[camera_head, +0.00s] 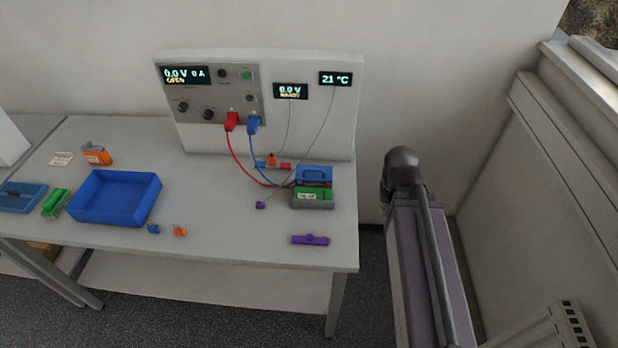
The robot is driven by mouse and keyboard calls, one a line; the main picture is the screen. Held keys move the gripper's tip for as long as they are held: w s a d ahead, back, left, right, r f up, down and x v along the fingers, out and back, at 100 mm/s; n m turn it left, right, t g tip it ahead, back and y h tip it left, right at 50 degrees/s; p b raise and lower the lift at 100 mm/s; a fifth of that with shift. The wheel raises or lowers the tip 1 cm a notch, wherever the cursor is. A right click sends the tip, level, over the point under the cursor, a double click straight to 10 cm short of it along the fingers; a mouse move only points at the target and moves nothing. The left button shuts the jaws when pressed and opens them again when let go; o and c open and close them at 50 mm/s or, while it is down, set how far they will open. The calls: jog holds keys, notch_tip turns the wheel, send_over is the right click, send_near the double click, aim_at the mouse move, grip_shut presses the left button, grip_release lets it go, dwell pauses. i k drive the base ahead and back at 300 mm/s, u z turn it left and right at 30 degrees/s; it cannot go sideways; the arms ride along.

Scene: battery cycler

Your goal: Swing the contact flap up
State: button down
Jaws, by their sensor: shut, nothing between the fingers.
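A small grey holder (313,204) stands near the right end of the table with a green cell (315,193) in it. A blue part with a handle-like outline (314,174), which looks like the contact flap, stands at the back of the holder behind the cell. It looks raised and leaves the cell's top in view, but its exact angle is too small to tell. Part of my arm (418,250) rises to the right of the table, apart from the holder. My gripper's fingers do not show.
The cycler panel (218,135) stands at the back, with red (232,122) and blue (253,124) plugs and leads running to the holder. A purple piece (310,240) lies in front of the holder. A blue tray (115,197) sits at left. The table's middle is mostly clear.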

aim_at(304, 173)
jog(key=u, duration=0.1)
jog(key=k, duration=1.95)
jog(key=z, duration=0.5)
jog(key=i, duration=1)
jog(key=z, duration=0.05)
